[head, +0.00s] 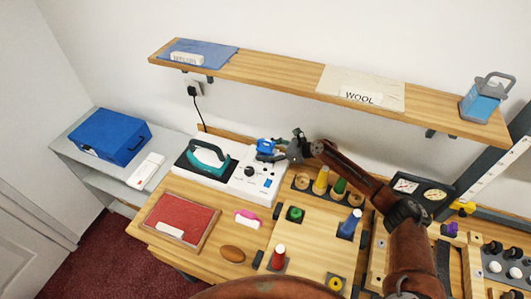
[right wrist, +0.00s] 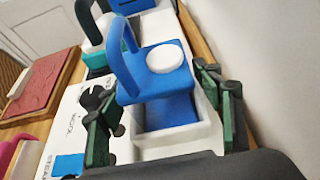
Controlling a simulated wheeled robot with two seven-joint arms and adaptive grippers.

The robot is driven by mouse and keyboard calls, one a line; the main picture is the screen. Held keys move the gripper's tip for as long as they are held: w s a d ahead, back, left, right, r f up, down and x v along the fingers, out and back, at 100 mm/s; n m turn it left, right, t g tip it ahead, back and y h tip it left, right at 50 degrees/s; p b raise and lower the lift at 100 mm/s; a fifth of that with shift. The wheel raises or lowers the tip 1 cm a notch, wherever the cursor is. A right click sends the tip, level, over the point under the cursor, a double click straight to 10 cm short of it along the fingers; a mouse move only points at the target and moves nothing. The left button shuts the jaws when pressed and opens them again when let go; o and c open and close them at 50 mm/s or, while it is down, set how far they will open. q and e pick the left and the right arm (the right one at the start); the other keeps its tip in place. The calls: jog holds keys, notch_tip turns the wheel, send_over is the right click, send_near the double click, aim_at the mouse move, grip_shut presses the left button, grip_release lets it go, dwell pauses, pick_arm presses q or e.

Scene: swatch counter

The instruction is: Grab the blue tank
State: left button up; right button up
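The blue tank (head: 265,146) stands at the back of the white steam station (head: 262,180). In the right wrist view the blue tank (right wrist: 158,72) has a looped blue handle and a round white cap, and its lower part sits at a white-walled slot. My right gripper (head: 292,149) reaches it from the right in the head view. In the right wrist view its dark green fingers (right wrist: 165,118) are open, one on each side of the near part of the tank, with visible gaps. The left gripper is not in view.
A teal iron (head: 208,154) rests left of the tank. A wooden shelf (head: 290,82) hangs above, with a blue-and-grey can (head: 485,98) at its right end. Thread spools, including a yellow one (head: 321,180), stand near my right arm. A red pad (head: 180,222) lies front left.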

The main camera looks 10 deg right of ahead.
grip_shut()
dwell(0.6)
